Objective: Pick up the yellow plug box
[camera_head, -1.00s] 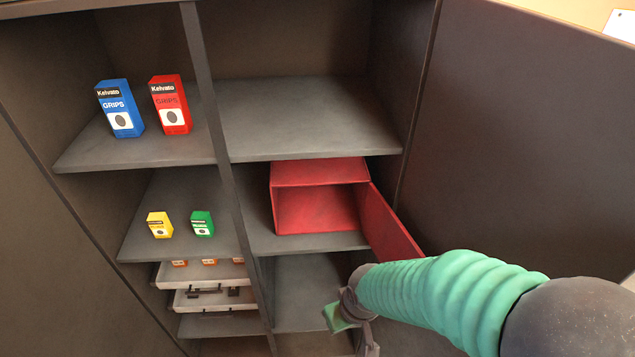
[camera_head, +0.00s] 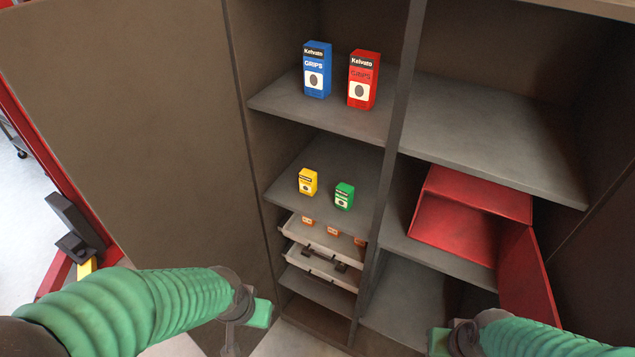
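The yellow plug box (camera_head: 307,181) is a small upright carton with a dark label band. It stands on the middle left shelf of the cabinet, left of a similar green box (camera_head: 344,195), with a small gap between them. My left gripper (camera_head: 246,328) is in front of the cabinet, below and left of the yellow box and well apart from it. Its fingers look spread and empty. My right gripper (camera_head: 440,345) is at the bottom edge, below and right of the box. Its fingers are partly cut off, so its opening is unclear.
Blue (camera_head: 317,70) and red (camera_head: 363,80) grip boxes stand on the shelf above. Open drawers (camera_head: 320,262) stick out below the yellow box. A red case (camera_head: 470,205) with an open door (camera_head: 526,280) is at right. A vertical divider (camera_head: 397,130) separates the compartments.

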